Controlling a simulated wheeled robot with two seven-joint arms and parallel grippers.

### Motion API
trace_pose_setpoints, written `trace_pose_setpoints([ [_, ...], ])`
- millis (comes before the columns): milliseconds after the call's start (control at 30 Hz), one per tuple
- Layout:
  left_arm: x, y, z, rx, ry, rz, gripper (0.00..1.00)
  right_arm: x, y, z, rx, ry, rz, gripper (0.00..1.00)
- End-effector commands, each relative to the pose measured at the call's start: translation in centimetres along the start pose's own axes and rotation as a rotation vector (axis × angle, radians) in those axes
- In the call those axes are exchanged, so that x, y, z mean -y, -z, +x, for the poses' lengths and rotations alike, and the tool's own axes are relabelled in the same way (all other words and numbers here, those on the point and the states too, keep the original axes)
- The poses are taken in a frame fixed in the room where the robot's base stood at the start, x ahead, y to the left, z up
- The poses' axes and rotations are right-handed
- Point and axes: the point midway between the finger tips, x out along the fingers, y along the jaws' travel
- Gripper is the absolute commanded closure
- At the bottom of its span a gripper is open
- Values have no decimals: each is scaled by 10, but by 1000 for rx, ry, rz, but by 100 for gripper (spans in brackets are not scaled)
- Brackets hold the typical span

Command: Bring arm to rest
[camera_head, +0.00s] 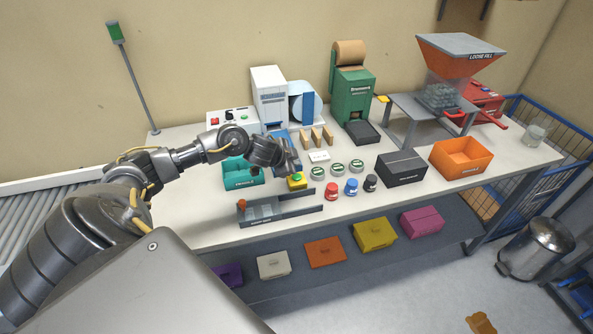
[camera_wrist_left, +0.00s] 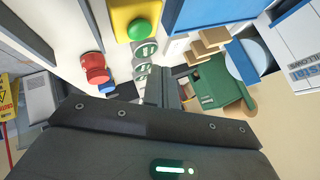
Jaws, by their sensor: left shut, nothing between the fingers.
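My left arm reaches in from the left over the white table (camera_head: 190,222). My left gripper (camera_head: 291,160) is above the table, near a yellow box with a green button (camera_head: 297,181) and to the right of the teal bin (camera_head: 240,182). In the left wrist view its fingers (camera_wrist_left: 170,88) are together with nothing between them. The yellow box (camera_wrist_left: 135,18) shows at the top of that view, apart from the fingers. My right gripper is in neither view.
A grey rack (camera_head: 282,218) stands at the table's front edge. Red, blue and black jars (camera_head: 351,187) stand right of it. A black bin (camera_head: 402,180), an orange bin (camera_head: 461,174) and a green dispenser (camera_head: 352,92) are farther right. Coloured boxes sit on the lower shelf (camera_head: 350,275).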

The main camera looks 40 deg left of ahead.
Motion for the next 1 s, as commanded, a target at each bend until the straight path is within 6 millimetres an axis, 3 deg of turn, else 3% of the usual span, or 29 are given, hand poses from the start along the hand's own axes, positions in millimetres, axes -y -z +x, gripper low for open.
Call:
trace_pose_setpoints([
  [33, 6, 6, -8, 0, 0, 0, 100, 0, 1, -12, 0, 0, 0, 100],
  [167, 10, 10, -14, 0, 0, 0, 100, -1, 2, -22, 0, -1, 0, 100],
  [767, 8, 10, -13, -1, -1, 1, 100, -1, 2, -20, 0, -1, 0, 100],
  [867, -12, 14, -9, -11, -11, 3, 100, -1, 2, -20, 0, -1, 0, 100],
  [967, -60, 23, -5, -33, -29, -2, 100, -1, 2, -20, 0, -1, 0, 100],
  [1000, -87, 28, -6, -43, -37, -12, 100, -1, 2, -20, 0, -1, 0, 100],
])
